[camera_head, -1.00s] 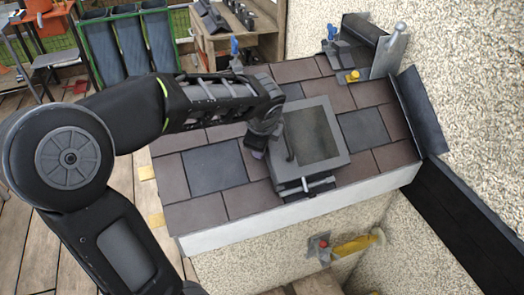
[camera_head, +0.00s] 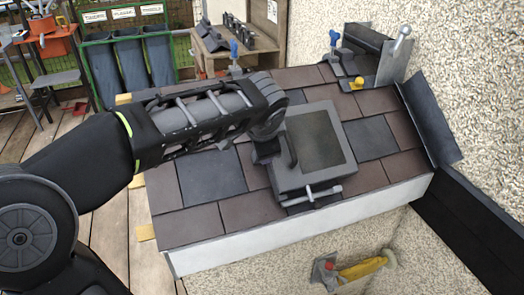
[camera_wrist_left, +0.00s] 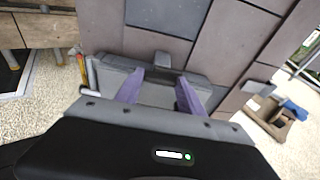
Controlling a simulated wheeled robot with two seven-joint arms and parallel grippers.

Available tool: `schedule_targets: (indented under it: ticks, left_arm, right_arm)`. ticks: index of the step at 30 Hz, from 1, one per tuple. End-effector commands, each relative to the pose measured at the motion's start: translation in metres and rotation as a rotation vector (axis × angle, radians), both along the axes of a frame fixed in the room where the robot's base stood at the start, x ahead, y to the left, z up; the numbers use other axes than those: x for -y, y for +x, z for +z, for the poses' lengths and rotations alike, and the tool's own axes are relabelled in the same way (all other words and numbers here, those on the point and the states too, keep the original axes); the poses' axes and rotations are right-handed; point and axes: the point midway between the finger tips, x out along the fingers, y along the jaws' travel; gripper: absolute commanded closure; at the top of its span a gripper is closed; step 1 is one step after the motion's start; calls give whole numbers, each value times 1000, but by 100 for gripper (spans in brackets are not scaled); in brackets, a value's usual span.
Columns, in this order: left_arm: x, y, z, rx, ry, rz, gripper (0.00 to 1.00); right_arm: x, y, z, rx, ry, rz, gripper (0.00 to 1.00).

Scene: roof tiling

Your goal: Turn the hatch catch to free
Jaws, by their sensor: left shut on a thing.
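The hatch (camera_head: 345,176) is a grey framed lid with a dark pane, set in the tiled roof. Its catch (camera_head: 322,193) is a silver crossbar on the front edge, lying roughly along that edge. A dark curved handle (camera_head: 290,150) stands at the hatch's left side. My left gripper (camera_head: 268,150) is at this handle and shut on it, apart from the catch; the grip is partly hidden by the wrist. In the left wrist view the purple fingers (camera_wrist_left: 160,92) stand apart over the grey hatch edge. My right gripper is not in view.
Brown and dark tiles (camera_head: 212,176) surround the hatch. A trowel (camera_head: 395,57) and a yellow-knobbed tool (camera_head: 356,83) lie at the roof's upper right. A pebbled wall (camera_head: 460,60) bounds the right. A yellow-handled tool (camera_head: 360,268) is below the eave.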

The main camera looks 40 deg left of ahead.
Motion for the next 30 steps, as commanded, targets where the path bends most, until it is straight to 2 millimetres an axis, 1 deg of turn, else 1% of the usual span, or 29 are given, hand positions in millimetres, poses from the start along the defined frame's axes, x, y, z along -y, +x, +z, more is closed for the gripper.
schedule_targets:
  ticks: [11,12,19,26,30]
  left_arm:
    - [0,0,0,3,-3,7,95]
    - [0,0,0,3,-3,7,52]
    - [0,0,0,3,-2,5,33]
    - [0,0,0,3,-2,5,33]
    - [2,-2,5,4,-2,5,33]
  right_arm:
    - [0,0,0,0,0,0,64]
    - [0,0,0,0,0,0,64]
    - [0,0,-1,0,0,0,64]
    - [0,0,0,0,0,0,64]
    - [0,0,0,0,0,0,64]
